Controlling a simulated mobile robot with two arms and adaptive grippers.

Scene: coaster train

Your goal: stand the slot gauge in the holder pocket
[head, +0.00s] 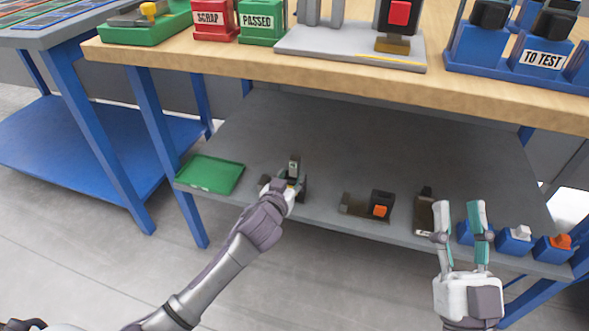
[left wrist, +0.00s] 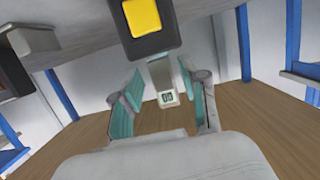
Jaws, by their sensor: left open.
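A small pale upright piece with a dark marked window, which may be the slot gauge (head: 294,166), stands at my left gripper (head: 287,186) on the lower shelf. In the left wrist view, a pale grey piece with a small dark display (left wrist: 167,97) shows between the two spread teal fingers of my left gripper (left wrist: 160,78). The fingers look apart from it. Dark parts (head: 302,188) beside that gripper are partly hidden, and I cannot tell whether they are the holder pocket. My right gripper (head: 459,212) is open and empty, in front of the shelf's right part.
A green tray (head: 212,174) lies left on the grey shelf (head: 350,145). A dark fixture with an orange block (head: 380,210), a dark upright item (head: 424,212) and blue boxes (head: 514,241) stand right. The wooden tabletop (head: 250,68) overhangs the shelf. A yellow-faced black block (left wrist: 143,17) is close above the fingers.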

